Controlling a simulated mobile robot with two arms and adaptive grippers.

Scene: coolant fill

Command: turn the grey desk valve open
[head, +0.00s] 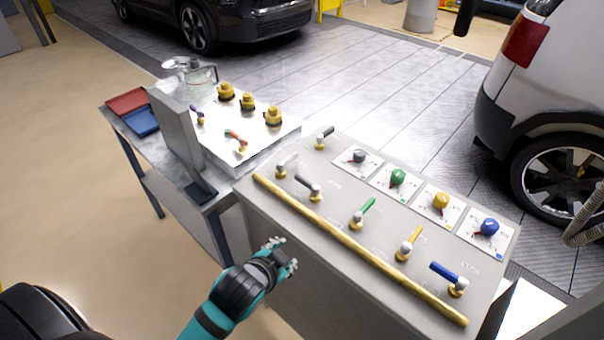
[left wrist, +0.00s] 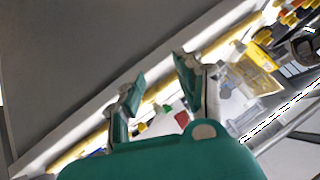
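The grey desk valve (head: 309,188) has a dark grey lever on a brass base, behind the brass rail on the grey desk top. Its lever slants toward the upper left in the head view. My left gripper (head: 283,256) is in front of the desk's near side, apart from the valve. The left wrist view shows its two fingers (left wrist: 158,92) spread with nothing between them. I cannot clearly pick out the grey valve in the left wrist view. My right gripper is not in view.
A brass rail (head: 345,241) runs along the desk's near edge. Green (head: 365,211), yellow (head: 410,242) and blue (head: 448,275) levers stand to the right, and a pale lever (head: 283,167) to the left. Dials line the back. A side table holds trays (head: 127,102) and a white panel.

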